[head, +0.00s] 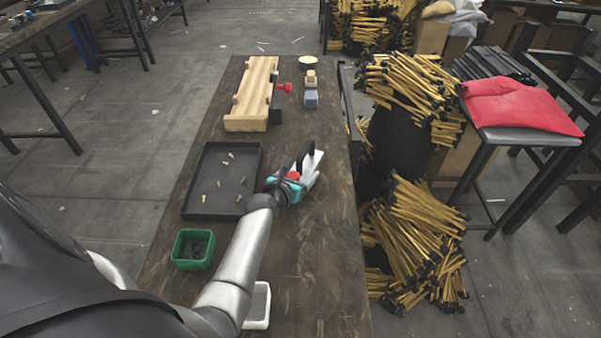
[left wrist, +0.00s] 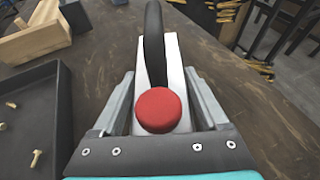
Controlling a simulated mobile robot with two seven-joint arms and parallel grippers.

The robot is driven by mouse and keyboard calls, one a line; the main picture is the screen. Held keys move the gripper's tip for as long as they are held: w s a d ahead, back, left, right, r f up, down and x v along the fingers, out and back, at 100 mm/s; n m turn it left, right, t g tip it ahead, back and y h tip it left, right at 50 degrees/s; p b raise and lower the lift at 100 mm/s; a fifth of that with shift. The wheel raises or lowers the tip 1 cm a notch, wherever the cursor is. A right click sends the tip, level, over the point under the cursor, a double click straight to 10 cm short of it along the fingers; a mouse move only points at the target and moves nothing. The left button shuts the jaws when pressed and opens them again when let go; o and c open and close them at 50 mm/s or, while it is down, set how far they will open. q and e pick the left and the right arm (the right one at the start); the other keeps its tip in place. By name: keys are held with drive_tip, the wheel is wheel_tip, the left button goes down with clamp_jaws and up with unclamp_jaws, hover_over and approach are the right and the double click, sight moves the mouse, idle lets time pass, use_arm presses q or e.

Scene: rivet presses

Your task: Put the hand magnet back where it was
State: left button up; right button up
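The hand magnet (head: 314,161) has a white body, a black arched handle and a red round knob. My left gripper (head: 293,180) is at the right of the black tray, over the table, with its fingers on either side of the magnet. In the left wrist view the magnet (left wrist: 176,65) sits between both fingers, the red knob nearest the palm. The fingers look closed on its body. Whether its underside touches the table is unclear. My right gripper is out of view.
The black tray (head: 187,200) holds several small brass-coloured rivets. A green bin (head: 178,262) stands in front of it. A wooden fixture (head: 250,95), a red knob (head: 285,87) and a small blue-grey block (head: 311,98) are farther back. The table's right side (head: 330,240) is clear.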

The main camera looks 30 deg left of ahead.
use_arm(q)
drive_tip(key=o, duration=0.3)
drive_tip(key=shift+o, duration=0.2)
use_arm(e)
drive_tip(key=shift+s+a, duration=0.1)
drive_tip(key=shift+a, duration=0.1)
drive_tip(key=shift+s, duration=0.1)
use_arm(q)
drive_tip(key=shift+r, duration=0.2)
drive_tip(key=shift+s+r+p, duration=0.15)
drive_tip(key=shift+s+p, duration=0.1)
drive_tip(key=shift+p, duration=0.05)
drive_tip(key=p+v, duration=0.2)
drive_tip(key=v, duration=0.4)
drive_tip(key=shift+d+p, duration=0.1)
drive_tip(key=shift+p, duration=0.25)
drive_tip(key=p+v, duration=0.1)
drive_tip(key=v, duration=0.3)
drive_tip(key=shift+s+r, duration=0.1)
drive_tip(key=shift+s, duration=0.25)
drive_tip(key=shift+s+d+r, duration=0.1)
drive_tip(key=shift+s, duration=0.2)
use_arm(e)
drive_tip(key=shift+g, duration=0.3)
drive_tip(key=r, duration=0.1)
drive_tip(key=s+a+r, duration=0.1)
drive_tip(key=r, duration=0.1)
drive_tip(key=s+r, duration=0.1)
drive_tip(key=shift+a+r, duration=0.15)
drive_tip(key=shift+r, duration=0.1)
